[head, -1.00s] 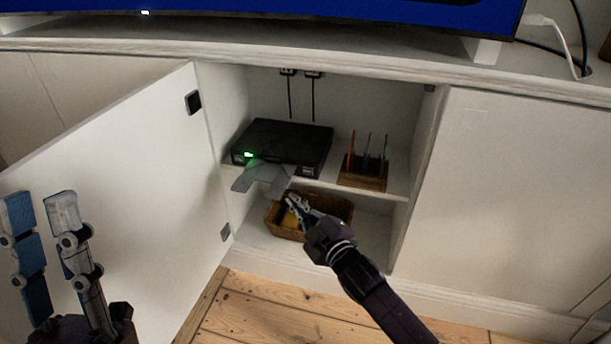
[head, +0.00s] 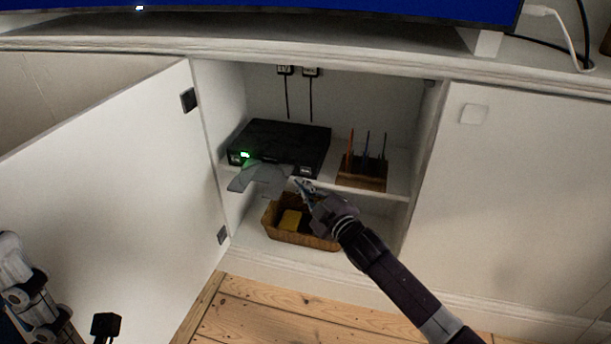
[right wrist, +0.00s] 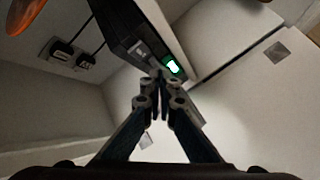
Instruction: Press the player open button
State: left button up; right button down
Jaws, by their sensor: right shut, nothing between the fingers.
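The black player (head: 285,140) sits on the upper shelf of the open cabinet, with a lit green display (head: 244,155) at the left of its front. A small pale marking (head: 306,170) shows at the front's right end; I cannot tell which part is the open button. My right gripper (head: 299,184) is shut and empty, just below and in front of that right end. In the right wrist view its closed fingertips (right wrist: 161,84) overlap the player's front (right wrist: 128,32); contact cannot be told. My left gripper (head: 60,300) is partly cut off at the lower left.
A grey flat piece (head: 260,178) juts out below the player's front. A wicker basket (head: 290,238) sits on the lower shelf. The open door (head: 120,190) fills the left.

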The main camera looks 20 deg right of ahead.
aim_at(306, 170)
jog(key=shift+w+d+r, duration=0.1)
jog(key=shift+w+d, duration=0.45)
jog(key=shift+w, duration=0.3)
dwell(0.9)
jog(key=shift+w+d, duration=0.25)
jog(key=shift+w, duration=0.05)
